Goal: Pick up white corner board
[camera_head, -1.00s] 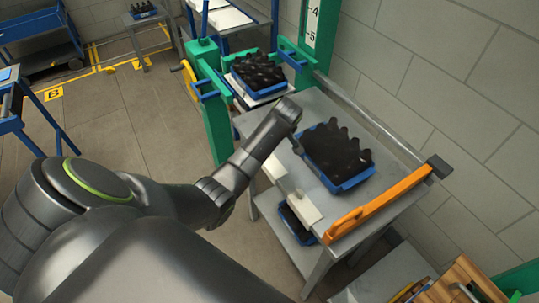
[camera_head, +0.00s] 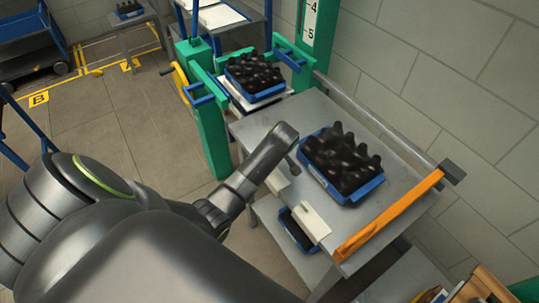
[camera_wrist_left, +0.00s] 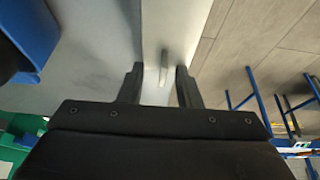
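White corner board pieces lie along the near left edge of the grey table in the head view: one (camera_head: 277,182) close to my left arm and a longer one (camera_head: 312,222) lower right. In the left wrist view a pale board (camera_wrist_left: 178,22) runs lengthwise ahead, with a small upright peg on it. My left gripper (camera_wrist_left: 158,88) is open there, with a finger on either side of the peg and visible gaps. In the head view its fingers are mostly hidden behind my arm. My right gripper is in no view.
A blue crate of dark bottles (camera_head: 340,165) stands on the grey table (camera_head: 408,165), right of my arm. An orange bar (camera_head: 390,217) closes the table's front end. Another blue crate (camera_head: 254,75) stands behind. A lower crate (camera_head: 297,232) sits beneath the table.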

